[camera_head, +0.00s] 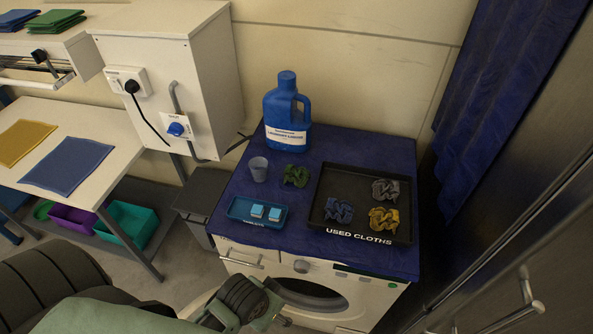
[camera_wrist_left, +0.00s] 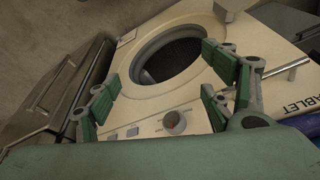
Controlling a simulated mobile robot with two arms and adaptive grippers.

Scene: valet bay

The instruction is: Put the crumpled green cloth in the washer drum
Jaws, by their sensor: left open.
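The crumpled green cloth (camera_head: 295,175) lies on the dark blue washer top, between a small grey cup and the black tray. The white washer (camera_head: 370,297) stands below, and its round drum opening (camera_head: 312,293) shows partly at the bottom of the head view. In the left wrist view the dark drum opening (camera_wrist_left: 168,62) is seen past the control panel; I cannot tell whether a glass door covers it. My left gripper (camera_head: 262,310) is open and empty in front of the washer, left of the drum; its green-padded fingers are spread in the wrist view (camera_wrist_left: 160,103).
The black used-cloths tray (camera_head: 320,225) holds grey, blue and yellow cloths. A blue tray (camera_head: 240,221) holds pale blue tablets. A cup (camera_head: 259,168) and tall blue bottle (camera_head: 286,115) stand behind. A steel cabinet (camera_head: 520,220) bounds the right, a folding table (camera_head: 105,135) the left.

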